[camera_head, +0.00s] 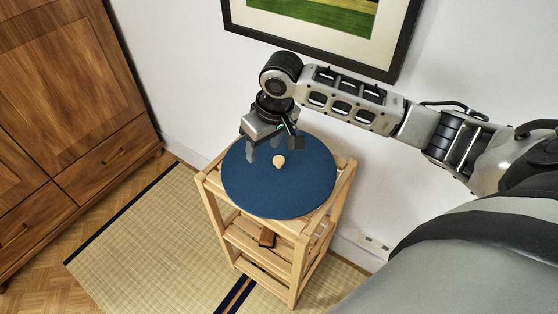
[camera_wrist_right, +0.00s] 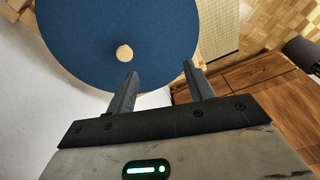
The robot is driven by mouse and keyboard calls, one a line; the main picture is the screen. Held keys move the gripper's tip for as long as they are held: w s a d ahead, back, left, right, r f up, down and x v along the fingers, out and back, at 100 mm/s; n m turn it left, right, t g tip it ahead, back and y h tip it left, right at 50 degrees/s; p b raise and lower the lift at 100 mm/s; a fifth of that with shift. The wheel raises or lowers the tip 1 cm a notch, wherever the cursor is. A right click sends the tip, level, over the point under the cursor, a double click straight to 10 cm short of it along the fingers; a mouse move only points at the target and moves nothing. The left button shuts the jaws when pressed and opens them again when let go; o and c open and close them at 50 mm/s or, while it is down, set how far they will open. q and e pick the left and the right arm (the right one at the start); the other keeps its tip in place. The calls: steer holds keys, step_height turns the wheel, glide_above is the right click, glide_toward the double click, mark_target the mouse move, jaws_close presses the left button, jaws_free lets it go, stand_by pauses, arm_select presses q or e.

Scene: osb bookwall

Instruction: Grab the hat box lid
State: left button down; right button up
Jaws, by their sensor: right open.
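The hat box lid (camera_head: 280,190) is a round, dark blue disc with a small pale wooden knob (camera_head: 279,161) in its middle. It lies on top of a light wooden stand (camera_head: 209,186). My right gripper (camera_head: 263,155) is over the back left part of the lid, close to the knob. In the right wrist view the lid (camera_wrist_right: 90,30) fills the top, and its knob (camera_wrist_right: 124,53) is just beyond the left fingertip. The right gripper (camera_wrist_right: 163,82) is open with nothing between its fingers. My left gripper is in neither view.
A large wooden cabinet (camera_head: 70,110) stands at the left. A framed picture (camera_head: 390,35) hangs on the white wall behind my right arm. The stand has lower shelves (camera_head: 255,249). Tatami mat (camera_head: 150,230) covers the floor, with free room left of the stand.

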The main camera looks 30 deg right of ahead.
steer(key=m+g+h, duration=0.1)
steer(key=m, duration=0.1)
glide_toward(279, 159)
steer(key=shift+w+a+f, duration=0.1)
steer(key=shift+f, duration=0.45)
steer(key=shift+w+a+f, duration=0.1)
steer(key=shift+a+f, duration=0.05)
steer(key=shift+f, duration=0.4)
steer(key=shift+w+d+f, duration=0.1)
steer(key=shift+w+f, duration=0.05)
steer(key=shift+f, duration=1.45)
steer(key=shift+w+f, duration=0.15)
steer(key=shift+f, duration=1.45)
jaws_close()
